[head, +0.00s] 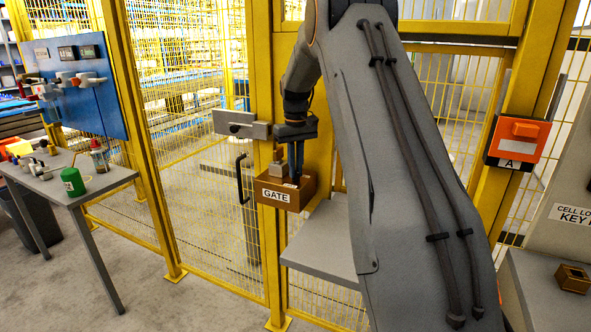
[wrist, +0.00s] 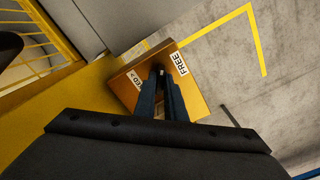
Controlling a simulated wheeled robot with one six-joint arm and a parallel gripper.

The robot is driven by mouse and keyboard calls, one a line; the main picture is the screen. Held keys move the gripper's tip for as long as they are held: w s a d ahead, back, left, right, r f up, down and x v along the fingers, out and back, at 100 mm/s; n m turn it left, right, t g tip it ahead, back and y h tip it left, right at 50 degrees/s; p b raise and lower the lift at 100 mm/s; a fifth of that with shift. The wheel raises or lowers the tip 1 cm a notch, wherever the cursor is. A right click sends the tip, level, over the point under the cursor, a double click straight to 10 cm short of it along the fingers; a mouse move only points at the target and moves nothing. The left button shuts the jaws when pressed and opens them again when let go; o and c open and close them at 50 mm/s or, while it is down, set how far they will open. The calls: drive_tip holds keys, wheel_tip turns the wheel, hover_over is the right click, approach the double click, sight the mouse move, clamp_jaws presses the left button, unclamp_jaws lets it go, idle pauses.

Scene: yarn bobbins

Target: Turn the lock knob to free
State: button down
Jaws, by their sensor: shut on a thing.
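The brown lock box (head: 295,203) labelled GATE is mounted on the yellow post beside the gate. Its top face also fills the middle of the wrist view (wrist: 196,97), with a FREE label (wrist: 179,64) and a partly covered label ending in ED (wrist: 134,78). My gripper (head: 296,178) points down onto the box. In the wrist view, its two blue fingers (wrist: 160,80) are closed around the dark knob at the middle of the box. The knob is mostly hidden between the fingers, so its pointing direction cannot be told.
The gate has a black handle (head: 242,178) and a grey latch (head: 240,124) left of the box. A grey shelf (head: 322,246) lies below right. A table (head: 62,184) with bottles stands left. An orange box (head: 518,143) marked A hangs right.

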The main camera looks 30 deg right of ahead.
drive_tip(key=m, duration=0.5)
drive_tip(key=shift+w+r+m, duration=0.1)
drive_tip(key=shift+m, duration=0.2)
drive_tip(key=shift+m+b, duration=0.4)
drive_tip(key=shift+m, duration=1.8)
drive_tip(key=shift+r, duration=0.1)
drive_tip(key=c, duration=1.8)
unclamp_jaws()
drive_tip(key=shift+r+b, duration=1.15)
drive_tip(key=shift+r, duration=2.65)
